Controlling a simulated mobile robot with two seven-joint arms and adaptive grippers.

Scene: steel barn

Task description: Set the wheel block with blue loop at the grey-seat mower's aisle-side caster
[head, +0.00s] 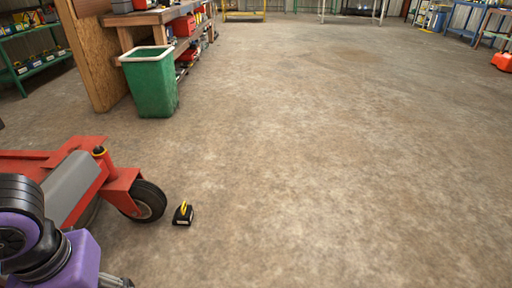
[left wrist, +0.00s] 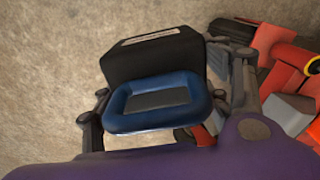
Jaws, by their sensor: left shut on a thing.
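The black wheel block with the blue loop (left wrist: 155,55) fills the middle of the left wrist view, its blue loop (left wrist: 120,100) towards the camera. My left gripper (left wrist: 165,90) is shut on it, with a finger on either side. In the head view the gripper (head: 117,282) barely shows at the lower left edge; the held block is not visible there. A red mower (head: 125,180) with a grey panel stands at the lower left; its seat is out of view. Its black caster (head: 150,201) rests on the floor. My right gripper is not in view.
Another black wheel block with a yellow loop (head: 183,214) sits on the floor just right of the caster. A green bin (head: 152,84) stands by a wooden workbench (head: 150,18) behind. Open concrete floor (head: 340,150) fills the middle and right.

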